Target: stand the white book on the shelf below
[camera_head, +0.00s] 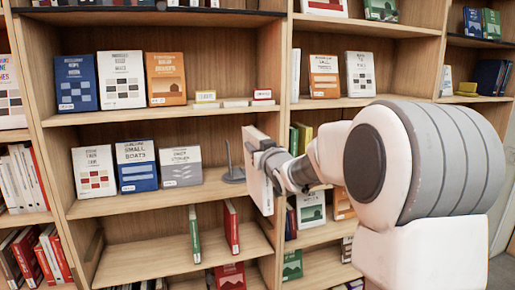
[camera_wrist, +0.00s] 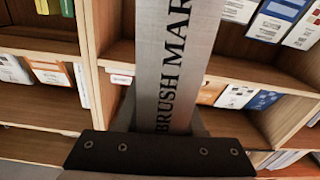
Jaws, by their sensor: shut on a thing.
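The white book (camera_head: 254,140) is held upright in front of the middle shelf (camera_head: 150,203), near the upright divider at the right of that bay. My gripper (camera_head: 272,165) is shut on it from the right. In the wrist view the book's pale spine (camera_wrist: 178,60) shows dark lettering reading "BRUSH MAR", and the dark gripper body (camera_wrist: 160,155) covers its lower end. The fingertips are largely hidden. The shelf below (camera_head: 150,256) holds a thin green book (camera_head: 194,235) and a thin red book (camera_head: 232,228), both standing, with bare board around them.
A grey metal bookend (camera_head: 232,172) stands on the middle shelf just left of the held book. Several face-out books, including a blue one (camera_head: 137,165), stand farther left. The wooden divider (camera_head: 282,100) is close by. My arm hides part of the right bay.

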